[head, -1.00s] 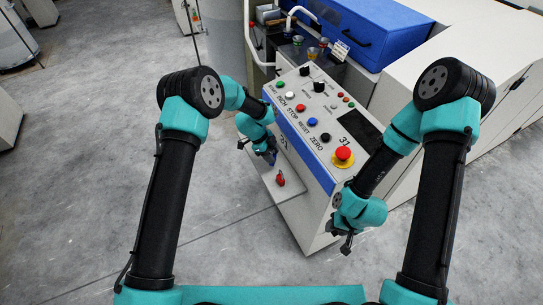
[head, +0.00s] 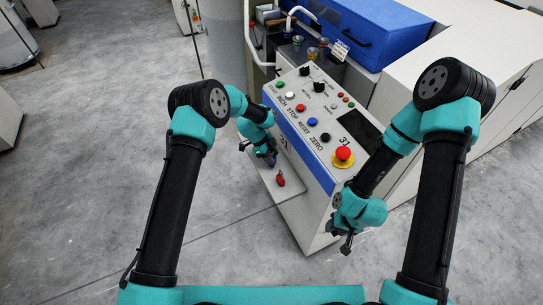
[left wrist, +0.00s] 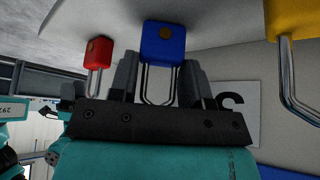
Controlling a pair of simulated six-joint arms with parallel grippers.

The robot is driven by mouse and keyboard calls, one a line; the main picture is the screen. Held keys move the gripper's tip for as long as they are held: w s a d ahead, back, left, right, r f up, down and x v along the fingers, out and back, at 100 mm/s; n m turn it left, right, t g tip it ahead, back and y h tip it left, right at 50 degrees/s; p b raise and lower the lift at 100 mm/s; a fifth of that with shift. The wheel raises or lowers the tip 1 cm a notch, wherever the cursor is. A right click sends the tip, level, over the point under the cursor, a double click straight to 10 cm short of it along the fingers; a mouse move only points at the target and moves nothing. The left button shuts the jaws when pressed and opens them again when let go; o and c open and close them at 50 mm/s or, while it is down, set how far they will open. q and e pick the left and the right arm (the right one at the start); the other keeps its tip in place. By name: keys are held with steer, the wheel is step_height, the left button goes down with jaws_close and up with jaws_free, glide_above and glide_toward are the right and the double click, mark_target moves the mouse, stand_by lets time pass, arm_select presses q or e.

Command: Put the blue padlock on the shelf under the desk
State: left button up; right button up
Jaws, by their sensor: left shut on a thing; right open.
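My left gripper (head: 268,154) is shut on the blue padlock, low at the left front of the control desk (head: 318,125). In the left wrist view the blue padlock (left wrist: 162,44) sits between the two fingers (left wrist: 160,80), its shackle toward the gripper and its body toward the pale shelf surface. In the head view the padlock is a small blue patch (head: 271,159) over the shelf (head: 262,182); I cannot tell whether it touches. A red padlock (head: 280,179) is on the shelf close by. My right gripper (head: 346,243) is open and empty, right of the desk front.
The red padlock (left wrist: 97,52) is just beside the left finger in the left wrist view. A yellow padlock (left wrist: 289,18) shows at that view's right edge. The desk top carries several buttons and a red emergency knob (head: 343,154). Open floor (head: 90,150) lies to the left.

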arm_select(q)
steer(key=shift+f, duration=0.1)
steer(key=o, duration=1)
steer(key=shift+c, duration=0.2)
steer(key=v, duration=1.2)
steer(key=shift+a, duration=0.1)
